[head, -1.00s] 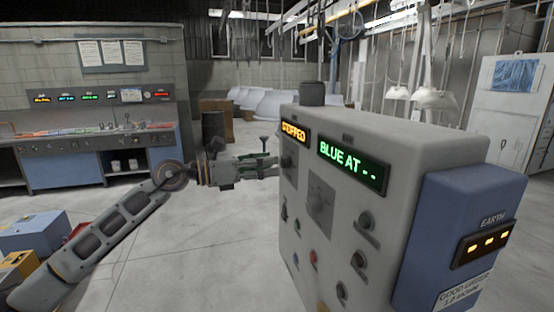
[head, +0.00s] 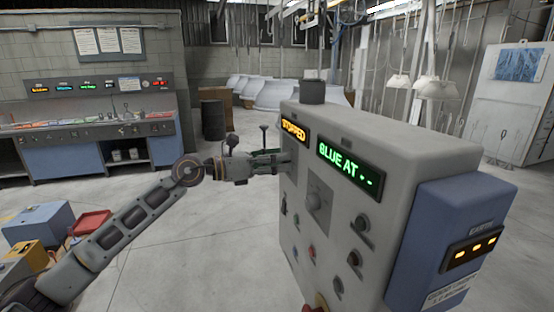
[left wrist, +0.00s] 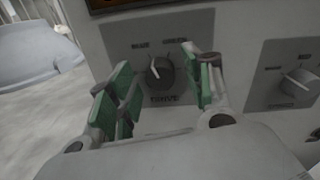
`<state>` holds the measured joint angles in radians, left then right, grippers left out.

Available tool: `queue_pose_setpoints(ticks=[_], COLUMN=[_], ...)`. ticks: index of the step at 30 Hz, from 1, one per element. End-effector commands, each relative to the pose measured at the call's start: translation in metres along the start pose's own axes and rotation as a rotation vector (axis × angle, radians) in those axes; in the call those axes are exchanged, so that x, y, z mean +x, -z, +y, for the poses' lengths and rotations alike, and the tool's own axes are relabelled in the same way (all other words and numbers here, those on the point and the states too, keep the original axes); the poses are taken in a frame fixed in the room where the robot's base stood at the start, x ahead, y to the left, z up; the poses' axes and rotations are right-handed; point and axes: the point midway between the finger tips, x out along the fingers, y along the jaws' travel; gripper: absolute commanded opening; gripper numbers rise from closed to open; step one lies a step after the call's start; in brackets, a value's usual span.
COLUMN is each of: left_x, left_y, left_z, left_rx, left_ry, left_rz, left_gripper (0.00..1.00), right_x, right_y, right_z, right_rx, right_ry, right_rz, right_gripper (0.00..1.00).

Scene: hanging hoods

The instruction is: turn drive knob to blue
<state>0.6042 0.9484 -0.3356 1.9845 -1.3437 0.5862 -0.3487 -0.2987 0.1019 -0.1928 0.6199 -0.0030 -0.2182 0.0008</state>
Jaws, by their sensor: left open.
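The drive knob (left wrist: 161,75) is dark and round on a grey plate marked DRIVE; its white pointer leans up and slightly left. In the head view my left gripper (head: 277,163) reaches the left face of the grey cabinet (head: 385,140), hiding the knob. The cabinet's displays read STOPPED (head: 293,131) in orange and BLUE AT with dashes (head: 345,163) in green. My right gripper is out of view.
Another knob (left wrist: 298,82) sits right of the drive plate. Boxes (head: 38,225) stand on the floor at left; open floor lies between.

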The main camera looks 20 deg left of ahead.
Motion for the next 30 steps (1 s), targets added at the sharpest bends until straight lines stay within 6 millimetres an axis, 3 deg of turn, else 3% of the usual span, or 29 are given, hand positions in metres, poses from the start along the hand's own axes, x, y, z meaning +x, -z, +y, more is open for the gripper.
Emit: queue_pose_setpoints(ticks=[5,16,25,30], left_x=[0.000,0.000,0.000,0.000], left_y=[0.000,0.000,-0.001,-0.002], left_z=[0.000,0.000,0.000,0.000], left_rx=[0.000,-0.001,-0.062,-0.132], left_ry=[0.000,0.000,0.000,-0.002], left_rz=[0.000,0.000,0.003,0.007], left_gripper=[0.51,0.05,0.05,0.04], right_x=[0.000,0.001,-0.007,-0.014], right_y=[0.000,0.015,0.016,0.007], right_z=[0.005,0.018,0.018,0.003], right_rx=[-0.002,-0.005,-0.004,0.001], right_ry=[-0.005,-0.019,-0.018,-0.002], right_rz=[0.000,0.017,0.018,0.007], right_gripper=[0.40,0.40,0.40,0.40])
